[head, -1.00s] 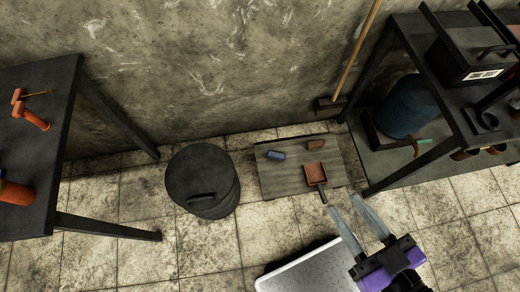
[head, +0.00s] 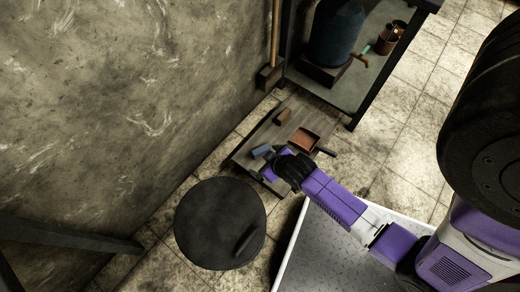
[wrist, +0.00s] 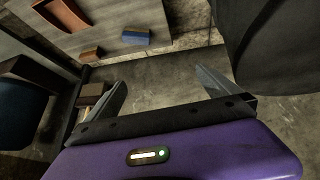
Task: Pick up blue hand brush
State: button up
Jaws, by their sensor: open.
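The blue hand brush (head: 262,151) lies on a low grey wooden board (head: 266,131) on the floor, near the board's edge by the black bin. In the wrist view the brush (wrist: 136,37) shows its blue top over a brown lower part, ahead of my fingers. My gripper (wrist: 163,78) is open and empty, with a gap between it and the brush in the wrist view. In the head view my purple and black wrist reaches close beside the brush and hides the fingertips.
A copper-coloured dustpan (head: 304,139) and a brown block or brush (head: 283,115) share the board. A black lidded bin (head: 213,218) stands close by. A broom (head: 270,76) leans at the wall. A shelf with a blue container (head: 336,35) stands behind.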

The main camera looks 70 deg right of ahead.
jog(key=w+d+f+m+g+b, duration=0.1)
jog(key=w+d+f+g+b, duration=0.1)
jog(key=d+f+b, duration=0.3)
jog(key=w+d+f+m+g+b, duration=0.1)
jog(key=w+d+f+b, duration=0.15)
jog(key=f, duration=0.55)
jog(key=m+g+y+b, duration=0.2)
jog(key=g+y+b, duration=0.1)
jog(key=b, duration=0.3)
send_over(261, 149)
jog(key=f, duration=0.4)
jog(key=shift+s+a, duration=0.3)
jog(key=shift+a, duration=0.05)
jog(key=shift+w+d+y+b, duration=0.2)
jog(key=shift+d+y+b, duration=0.1)
jog(key=shift+d+y, duration=0.1)
notch_tip(261, 149, down, 8)
jog(key=b, duration=0.5)
jog(key=shift+a+r+b, duration=0.15)
jog(key=shift+b, duration=0.15)
jog(key=shift+w+r, duration=0.1)
jog(key=shift+c, duration=0.2)
jog(key=c, duration=1.4)
jog(key=shift+r, duration=0.1)
